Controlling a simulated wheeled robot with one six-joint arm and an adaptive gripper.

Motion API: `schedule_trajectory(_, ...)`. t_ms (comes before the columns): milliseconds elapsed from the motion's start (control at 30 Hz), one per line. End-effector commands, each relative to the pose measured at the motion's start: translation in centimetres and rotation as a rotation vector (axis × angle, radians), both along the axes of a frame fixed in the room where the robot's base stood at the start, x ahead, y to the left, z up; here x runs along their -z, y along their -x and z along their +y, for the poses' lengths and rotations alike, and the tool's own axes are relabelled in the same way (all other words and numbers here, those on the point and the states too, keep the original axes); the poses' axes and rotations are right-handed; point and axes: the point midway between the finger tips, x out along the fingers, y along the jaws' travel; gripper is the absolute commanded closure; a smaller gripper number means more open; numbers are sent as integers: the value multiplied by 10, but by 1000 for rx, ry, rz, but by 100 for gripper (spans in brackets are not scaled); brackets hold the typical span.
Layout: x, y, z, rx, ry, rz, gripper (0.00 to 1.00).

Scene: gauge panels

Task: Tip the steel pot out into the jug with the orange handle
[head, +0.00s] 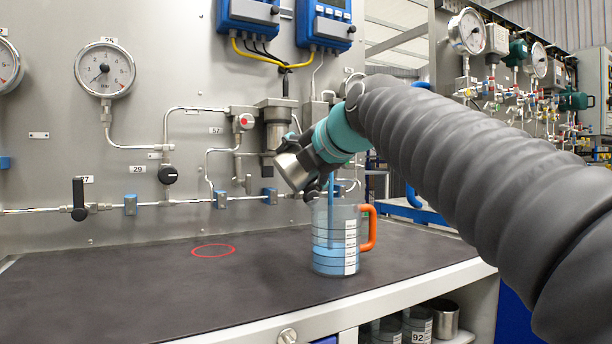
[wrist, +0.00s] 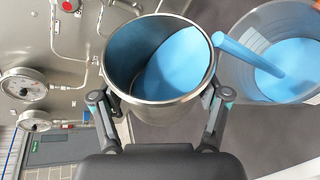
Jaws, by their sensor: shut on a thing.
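The steel pot (head: 294,166) is tilted in my gripper (head: 312,156), above the jug's mouth. In the wrist view my gripper (wrist: 158,105) is shut around the steel pot (wrist: 160,104), one finger on each side. Blue liquid (wrist: 182,68) lies in the pot and runs over its rim in a stream. The stream falls into the clear jug (head: 335,240), which stands upright on the bench with its orange handle (head: 371,228) to the right. Blue liquid fills part of the jug. The jug also shows in the wrist view (wrist: 235,75), with blue liquid inside.
The dark bench top (head: 130,290) is mostly clear, with a red ring (head: 213,250) marked left of the jug. The panel behind carries a gauge (head: 105,70), pipes and valves. Several containers stand on a shelf under the bench, including a steel one (head: 445,318).

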Motion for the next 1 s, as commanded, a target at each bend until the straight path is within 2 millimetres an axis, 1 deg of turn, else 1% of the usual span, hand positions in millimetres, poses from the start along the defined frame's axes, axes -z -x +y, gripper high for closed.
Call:
schedule_trajectory(433,0,0,0,0,-4,1,76)
schedule_trajectory(733,2,-1,-2,1,-105,36,76)
schedule_trajectory(1000,0,0,-2,0,-115,39,76)
